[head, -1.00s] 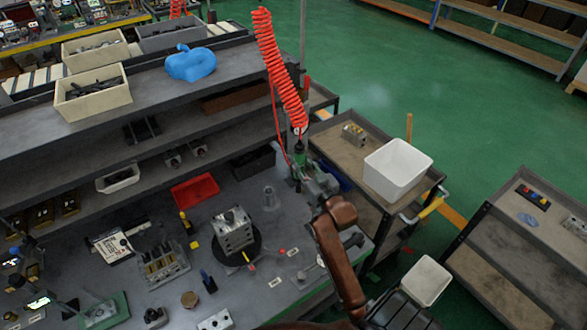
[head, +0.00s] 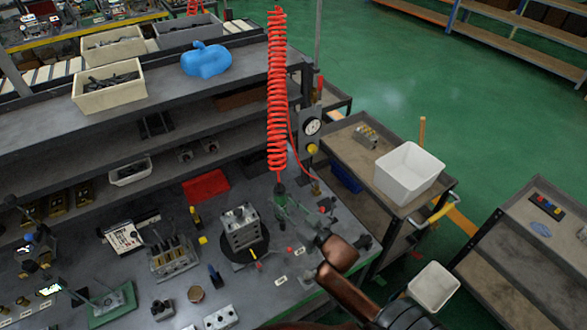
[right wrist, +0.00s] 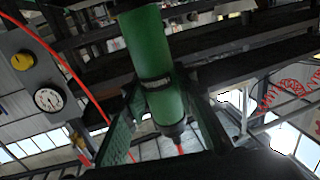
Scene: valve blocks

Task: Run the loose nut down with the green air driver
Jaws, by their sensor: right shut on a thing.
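The green air driver (head: 280,196) hangs below a red coiled hose (head: 277,90) in the head view. My right gripper (head: 288,208) is shut on it, to the right of a grey metal valve block (head: 240,230). The block stands on a round black base (head: 233,252). In the right wrist view the green driver body (right wrist: 151,60) lies between my two fingers, its narrow dark end near them. The driver is apart from the block. I cannot make out the loose nut; small fittings show on the block's top. My left gripper is not in view.
A gauge panel (head: 312,127) stands behind the driver. A red tray (head: 206,187) lies behind the block, and another multi-port block (head: 173,258) sits to its left. A white bin (head: 409,173) stands on the cart at right. Small parts and labels lie on the bench's front.

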